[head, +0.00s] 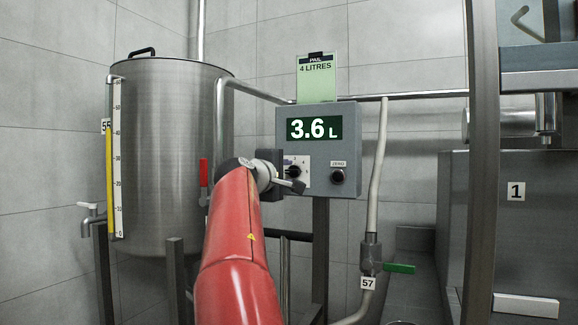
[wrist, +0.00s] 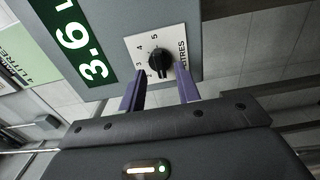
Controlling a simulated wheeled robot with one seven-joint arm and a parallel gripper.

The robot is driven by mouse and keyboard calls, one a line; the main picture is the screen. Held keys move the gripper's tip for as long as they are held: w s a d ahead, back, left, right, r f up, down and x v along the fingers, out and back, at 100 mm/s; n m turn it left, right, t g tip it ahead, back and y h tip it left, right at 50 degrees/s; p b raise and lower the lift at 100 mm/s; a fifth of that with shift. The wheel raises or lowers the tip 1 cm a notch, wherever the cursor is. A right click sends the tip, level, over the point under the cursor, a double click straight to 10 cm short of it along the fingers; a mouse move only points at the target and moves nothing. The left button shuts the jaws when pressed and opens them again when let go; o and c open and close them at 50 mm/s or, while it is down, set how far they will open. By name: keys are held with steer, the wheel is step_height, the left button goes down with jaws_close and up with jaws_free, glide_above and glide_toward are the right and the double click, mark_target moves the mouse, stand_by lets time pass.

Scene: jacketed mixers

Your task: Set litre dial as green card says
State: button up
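The green card (head: 316,84) stands above the grey control box (head: 345,150) and reads "PAIL 4 LITRES". The display (head: 314,128) on the box reads 3.6 L. The litre dial (wrist: 160,68) is a black knob on a white plate with numbers up to 5; its exact pointer setting is hard to tell. My gripper (wrist: 158,88) has its two purple fingers apart, close to the dial at either side of its near edge. I cannot tell whether they touch it. In the head view my arm partly hides the dial (head: 294,172).
A ZERO knob (head: 337,176) is to the right of the dial. A steel tank (head: 165,150) with a scale stands left. A pipe with a green-handled valve (head: 399,268) tagged 57 runs right of the box. A metal post (head: 482,160) and shelves stand at right.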

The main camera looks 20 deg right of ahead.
mark_target(293, 172)
steer(key=shift+p+x, duration=0.3)
steer(key=shift+x, duration=0.85)
steer(key=shift+c, duration=0.2)
jaws_close()
